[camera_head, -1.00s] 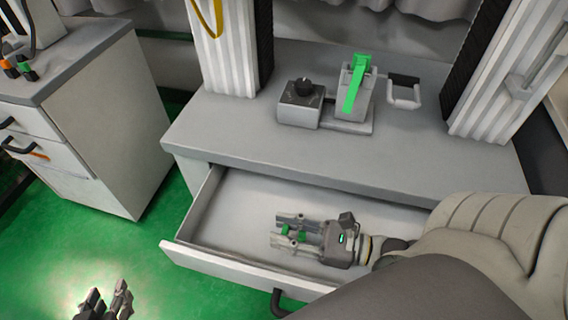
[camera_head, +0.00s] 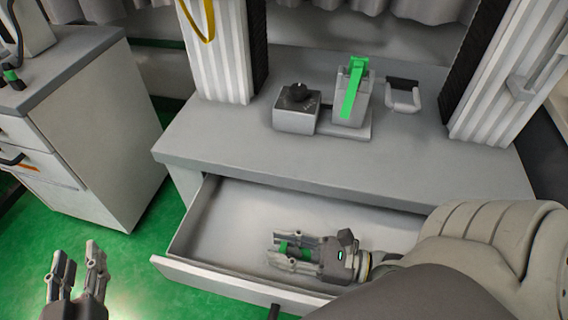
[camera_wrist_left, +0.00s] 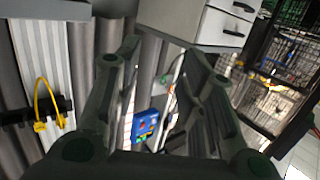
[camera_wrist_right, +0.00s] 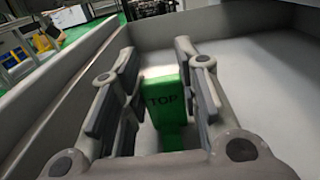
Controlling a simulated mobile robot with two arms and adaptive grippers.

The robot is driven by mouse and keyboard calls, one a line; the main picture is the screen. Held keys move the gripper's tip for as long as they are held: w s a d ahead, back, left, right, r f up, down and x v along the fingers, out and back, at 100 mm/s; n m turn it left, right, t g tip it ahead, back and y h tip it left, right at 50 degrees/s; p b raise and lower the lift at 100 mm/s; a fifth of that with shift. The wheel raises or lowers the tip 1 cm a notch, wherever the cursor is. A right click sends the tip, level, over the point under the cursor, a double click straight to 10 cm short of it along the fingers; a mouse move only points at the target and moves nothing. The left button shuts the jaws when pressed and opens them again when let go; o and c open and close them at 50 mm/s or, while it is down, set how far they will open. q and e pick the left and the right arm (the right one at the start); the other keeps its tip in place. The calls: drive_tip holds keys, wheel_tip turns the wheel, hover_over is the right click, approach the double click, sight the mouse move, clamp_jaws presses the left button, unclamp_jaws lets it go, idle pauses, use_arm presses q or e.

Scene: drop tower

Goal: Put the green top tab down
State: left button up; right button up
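The green top tab (camera_wrist_right: 163,101), marked TOP, stands between the fingers of my right gripper (camera_wrist_right: 160,85) in the right wrist view. Whether the tab's lower end touches the drawer floor is hidden. My left gripper (camera_head: 77,270) is open and empty at the lower left, over the green floor and away from the tab.
The open drawer (camera_head: 215,225) has bare floor around my right gripper. On the table (camera_head: 220,135) stand a box with a black knob (camera_head: 297,115), a grey block with a green strip (camera_head: 353,88) and a handle (camera_head: 403,96). A white cabinet (camera_head: 95,135) stands at left.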

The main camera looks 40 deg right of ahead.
drive_tip(key=o, duration=0.4)
drive_tip(key=shift+o, duration=0.2)
drive_tip(key=shift+r, duration=0.1)
drive_tip(key=shift+s+d, duration=0.15)
drive_tip(key=p+v, duration=0.2)
drive_tip(key=v, duration=0.4)
drive_tip(key=shift+s+d, duration=0.15)
drive_tip(key=shift+s, duration=0.05)
use_arm(q)
drive_tip(key=s+a+f+g+y, duration=0.2)
drive_tip(key=s+f+g, duration=0.4)
drive_tip(key=f, duration=0.4)
drive_tip(key=shift+s+a+g+p, duration=0.3)
drive_tip(key=shift+a+g, duration=0.2)
drive_tip(key=shift+a, duration=0.1)
use_arm(e)
drive_tip(key=shift+s+d, duration=0.2)
drive_tip(key=shift+s, duration=0.05)
use_arm(q)
drive_tip(key=shift+r, duration=0.1)
